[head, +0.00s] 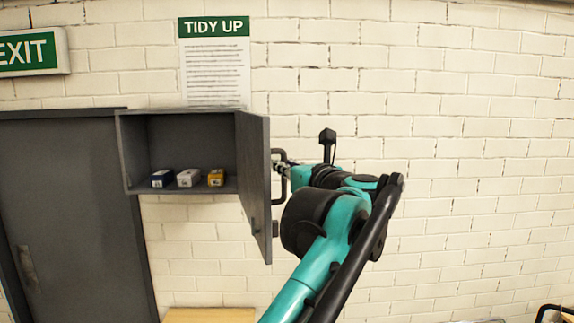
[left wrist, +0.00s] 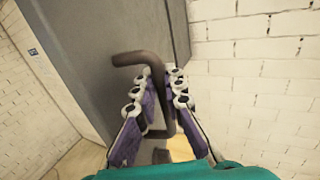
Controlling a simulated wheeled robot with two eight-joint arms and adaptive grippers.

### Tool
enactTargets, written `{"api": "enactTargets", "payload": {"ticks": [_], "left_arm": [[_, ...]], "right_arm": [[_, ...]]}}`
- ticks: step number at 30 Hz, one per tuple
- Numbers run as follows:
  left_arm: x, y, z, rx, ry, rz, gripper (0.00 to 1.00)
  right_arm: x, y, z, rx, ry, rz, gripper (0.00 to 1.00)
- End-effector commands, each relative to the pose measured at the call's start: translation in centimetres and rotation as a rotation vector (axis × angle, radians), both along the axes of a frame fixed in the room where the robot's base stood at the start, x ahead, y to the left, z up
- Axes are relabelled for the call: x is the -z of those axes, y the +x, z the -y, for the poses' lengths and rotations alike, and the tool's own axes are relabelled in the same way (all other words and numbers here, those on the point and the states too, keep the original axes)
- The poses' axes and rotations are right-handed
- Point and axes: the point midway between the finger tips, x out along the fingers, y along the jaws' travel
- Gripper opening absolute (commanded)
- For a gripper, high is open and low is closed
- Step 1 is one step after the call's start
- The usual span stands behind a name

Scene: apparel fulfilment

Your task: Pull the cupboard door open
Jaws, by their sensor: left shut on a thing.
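The grey cupboard (head: 124,150) hangs on the wall in the head view. Its door (head: 256,185) stands swung well out on the right side, so the inside shows. The dark bar handle (head: 283,203) is on the door's outer face; it also shows in the left wrist view (left wrist: 135,58) against the grey door (left wrist: 92,62). My left gripper (head: 285,167) is at the handle, and in the left wrist view its purple-padded fingers (left wrist: 158,98) are on either side of the bar, shut on it. My right gripper is out of view.
A grey room door (head: 70,200) is at left. A wooden surface (head: 210,315) lies below. The brick wall at right is clear.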

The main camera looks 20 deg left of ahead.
Motion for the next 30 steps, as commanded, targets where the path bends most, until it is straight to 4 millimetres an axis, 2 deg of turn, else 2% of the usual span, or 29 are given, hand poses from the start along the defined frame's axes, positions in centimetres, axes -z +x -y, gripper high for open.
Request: {"api": "enactTargets", "payload": {"ticks": [11,12,13,23,26,30], "left_arm": [[0.0,0.0,-0.1,-0.005,0.0,0.0,0.0],[0.0,0.0,-0.1,-0.005,0.0,0.0,0.12],[0.0,0.0,-0.1,-0.005,0.0,0.0,0.2],[0.0,-0.1,0.1,-0.004,0.0,0.0,0.2],[0.0,-0.6,0.8,-0.002,0.0,0.0,0.2],[0.0,-2.2,2.8,0.001,0.0,0.0,0.2]], "right_arm": [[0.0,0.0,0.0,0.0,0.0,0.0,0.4],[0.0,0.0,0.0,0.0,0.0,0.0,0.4],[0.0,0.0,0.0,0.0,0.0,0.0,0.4],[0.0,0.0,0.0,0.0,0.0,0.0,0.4],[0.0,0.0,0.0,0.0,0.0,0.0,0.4],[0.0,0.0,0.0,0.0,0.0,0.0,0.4]]}}
